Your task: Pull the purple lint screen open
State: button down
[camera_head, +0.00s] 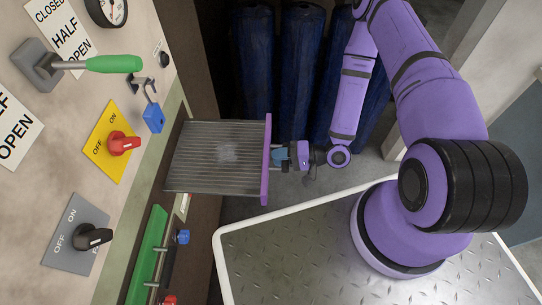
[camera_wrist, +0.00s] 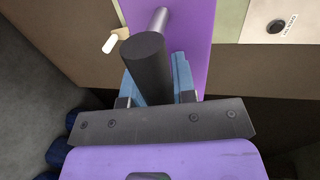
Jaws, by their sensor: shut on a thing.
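The purple lint screen (camera_head: 220,157) is a grey ribbed tray with a purple front plate (camera_head: 266,160). It sticks well out of the panel on the left in the head view. My gripper (camera_head: 284,158) is at the outer side of the purple plate, shut on the screen's handle. In the wrist view the dark round handle (camera_wrist: 147,62) lies between the blue fingers of my gripper (camera_wrist: 158,82). A metal post (camera_wrist: 159,20) joins the handle side to the purple plate (camera_wrist: 185,25). The finger contact is partly hidden.
The panel carries a green-handled lever (camera_head: 112,64), a red knob (camera_head: 122,143), a black knob (camera_head: 92,236), a blue padlock (camera_head: 153,117) and a green bar (camera_head: 147,256). Dark blue rolls (camera_head: 300,65) stand behind. A white-rimmed metal plate surface (camera_head: 300,270) is at the front.

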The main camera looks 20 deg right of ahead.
jog(key=shift+d, duration=0.1)
jog(key=c, duration=0.9)
grip_release()
jog(key=v, duration=1)
jog(key=shift+s+d+r, duration=0.1)
jog(key=shift+d, duration=0.3)
